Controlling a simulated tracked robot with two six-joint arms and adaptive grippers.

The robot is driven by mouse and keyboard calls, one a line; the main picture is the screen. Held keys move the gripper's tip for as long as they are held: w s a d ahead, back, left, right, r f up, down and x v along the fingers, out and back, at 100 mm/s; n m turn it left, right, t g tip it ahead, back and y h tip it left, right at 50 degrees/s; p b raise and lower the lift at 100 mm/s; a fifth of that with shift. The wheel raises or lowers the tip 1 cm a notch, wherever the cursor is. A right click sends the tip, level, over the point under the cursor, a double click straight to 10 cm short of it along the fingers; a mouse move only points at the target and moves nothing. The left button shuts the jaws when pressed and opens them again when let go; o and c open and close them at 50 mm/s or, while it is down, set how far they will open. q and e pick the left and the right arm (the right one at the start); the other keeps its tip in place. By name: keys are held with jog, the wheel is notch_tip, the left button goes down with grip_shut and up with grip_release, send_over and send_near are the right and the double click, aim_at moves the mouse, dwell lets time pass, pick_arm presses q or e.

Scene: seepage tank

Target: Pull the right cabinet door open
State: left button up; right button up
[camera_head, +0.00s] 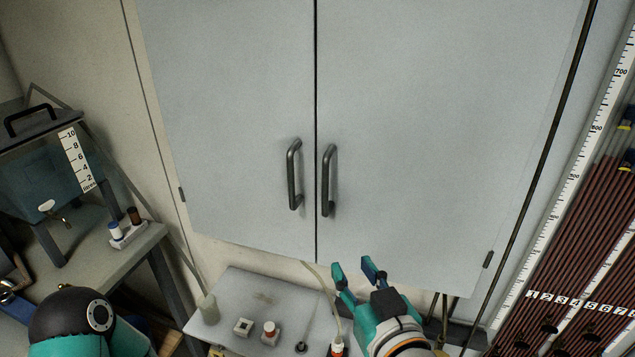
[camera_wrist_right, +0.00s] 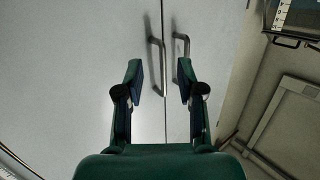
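The right cabinet door (camera_head: 430,130) is a flat grey panel, shut flush along the dark seam with the left door (camera_head: 230,110). Its dark vertical bar handle (camera_head: 328,182) is near the seam, beside the left door's handle (camera_head: 294,175). My right gripper (camera_head: 356,269) is open and empty, below the right handle and apart from it. In the right wrist view the open fingers (camera_wrist_right: 160,80) point toward the doors, with the right door's handle (camera_wrist_right: 155,68) appearing between them. My left arm shows at the lower left; its gripper is out of view.
Below the cabinet is a light grey panel (camera_head: 250,300) with knobs and a thin tube. A tank (camera_head: 45,180) with a scale stands on a bench at left. A board of brown tubes (camera_head: 570,270) with rulers stands at right. The space before the doors is clear.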

aim_at(327, 191)
notch_tip(327, 191, up, 6)
jog(key=s+r+t, duration=0.1)
jog(key=s+t, duration=0.1)
jog(key=shift+y, duration=0.3)
jog(key=p+x, duration=0.1)
jog(key=x, duration=0.4)
jog(key=p+x, duration=0.1)
jog(key=x, duration=0.5)
jog(key=f+p+x, duration=0.1)
jog(key=p+x, duration=0.1)
jog(key=x, duration=0.3)
jog(key=shift+w, duration=0.3)
grip_shut()
